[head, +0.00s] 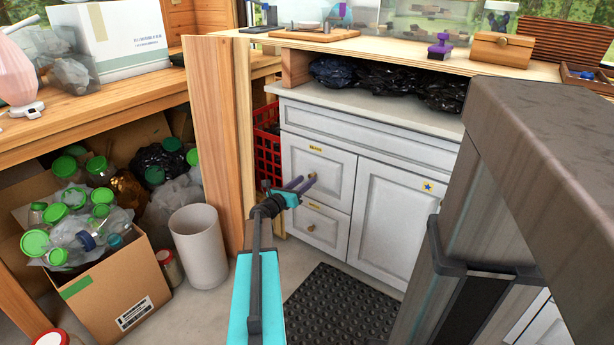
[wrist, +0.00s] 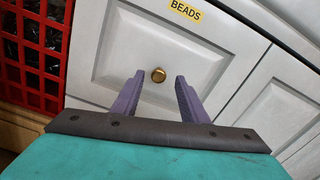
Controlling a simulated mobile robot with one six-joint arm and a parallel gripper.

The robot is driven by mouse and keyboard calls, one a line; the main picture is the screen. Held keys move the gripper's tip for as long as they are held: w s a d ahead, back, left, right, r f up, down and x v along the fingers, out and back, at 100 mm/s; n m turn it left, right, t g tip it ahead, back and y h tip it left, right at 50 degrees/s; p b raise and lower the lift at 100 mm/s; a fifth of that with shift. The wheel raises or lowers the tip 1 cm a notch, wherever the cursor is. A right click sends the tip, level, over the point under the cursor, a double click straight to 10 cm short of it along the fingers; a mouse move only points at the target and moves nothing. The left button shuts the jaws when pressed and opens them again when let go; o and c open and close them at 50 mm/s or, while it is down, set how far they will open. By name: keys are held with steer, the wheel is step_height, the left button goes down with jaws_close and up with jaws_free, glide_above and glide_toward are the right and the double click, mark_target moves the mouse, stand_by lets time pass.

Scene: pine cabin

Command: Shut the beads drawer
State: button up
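The beads drawer (head: 322,165) is a white panelled front in the white cabinet, under a yellow label; the wrist view shows its front (wrist: 115,45) with the label BEADS (wrist: 186,11) readable. It looks flush or nearly flush with the cabinet; I cannot tell whether a small gap remains. Its round brass knob (wrist: 158,75) shows between my fingertips in the wrist view. My gripper (head: 301,183) is open, its two purple fingers pointing at the drawer front, one on each side of the knob. I cannot tell whether they touch the front.
A lower drawer (head: 325,225) with its own label and a cabinet door (head: 388,215) with a star sticker adjoin it. A red crate (head: 267,145) stands close on the left. A black mat (head: 340,308) lies on the floor. A white bin (head: 199,246) and a cardboard box (head: 120,290) stand left.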

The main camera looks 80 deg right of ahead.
steer(key=p+v, duration=0.2)
steer(key=v, duration=0.9)
steer(key=shift+s, duration=0.15)
steer(key=shift+r, duration=0.2)
